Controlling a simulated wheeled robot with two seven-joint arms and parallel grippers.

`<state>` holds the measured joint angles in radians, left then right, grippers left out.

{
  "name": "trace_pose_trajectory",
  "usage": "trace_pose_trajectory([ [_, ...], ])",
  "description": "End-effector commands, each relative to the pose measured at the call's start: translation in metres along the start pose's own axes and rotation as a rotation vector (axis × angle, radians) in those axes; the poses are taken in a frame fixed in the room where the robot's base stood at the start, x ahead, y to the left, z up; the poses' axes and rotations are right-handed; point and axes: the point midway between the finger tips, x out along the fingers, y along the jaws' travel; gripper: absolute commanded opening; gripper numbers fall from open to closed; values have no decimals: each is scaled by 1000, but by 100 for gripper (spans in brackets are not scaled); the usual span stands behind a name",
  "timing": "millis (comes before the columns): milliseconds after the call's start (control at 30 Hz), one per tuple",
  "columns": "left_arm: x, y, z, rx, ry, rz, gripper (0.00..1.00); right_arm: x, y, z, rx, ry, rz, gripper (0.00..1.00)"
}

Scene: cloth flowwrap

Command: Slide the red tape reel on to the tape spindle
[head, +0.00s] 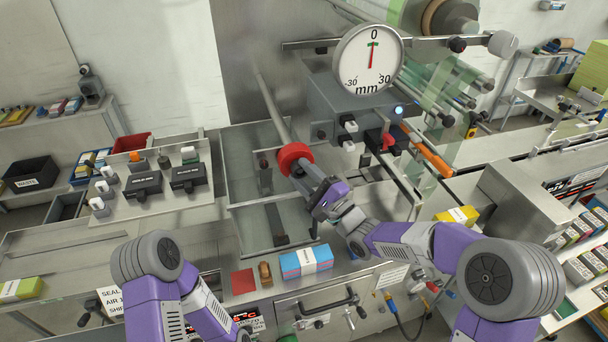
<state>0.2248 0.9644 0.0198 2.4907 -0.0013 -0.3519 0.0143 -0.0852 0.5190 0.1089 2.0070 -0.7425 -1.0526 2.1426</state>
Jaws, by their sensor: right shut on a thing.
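The red tape reel (294,156) is a thick red ring left of the middle in the head view. My right gripper (308,176) is shut on the reel at its near, lower-right side. A long grey rod (273,108), which looks like the tape spindle, slants down from the back panel to the reel's far side. The reel lines up with the rod's near end. I cannot tell whether the rod passes into its hole, as the contact is hidden. My left arm is at the lower left, with its gripper out of view.
A round dial gauge (368,60) reads about 0 above a grey machine housing (350,105), right of the reel. A blue-and-red box (306,261) stands on the front ledge. A control panel (155,190) with knobs lies to the left. Open machine bays lie below the reel.

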Motion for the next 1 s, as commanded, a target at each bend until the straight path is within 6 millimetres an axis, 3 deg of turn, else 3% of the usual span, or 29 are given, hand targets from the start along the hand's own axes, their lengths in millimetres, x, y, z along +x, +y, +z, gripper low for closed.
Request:
trace_pose_trajectory([
  [300,0,0,0,0,0,0,68,2,0,-1,0,-1,-1,11],
  [333,0,0,0,0,0,0,68,2,0,-1,0,-1,-1,43],
  [500,0,0,0,0,0,0,68,2,0,-1,0,-1,-1,69],
  [833,1,0,0,0,0,0,68,-2,0,-1,0,1,0,70],
  [1000,8,-3,0,0,0,0,68,-25,1,-2,0,3,-1,70],
])
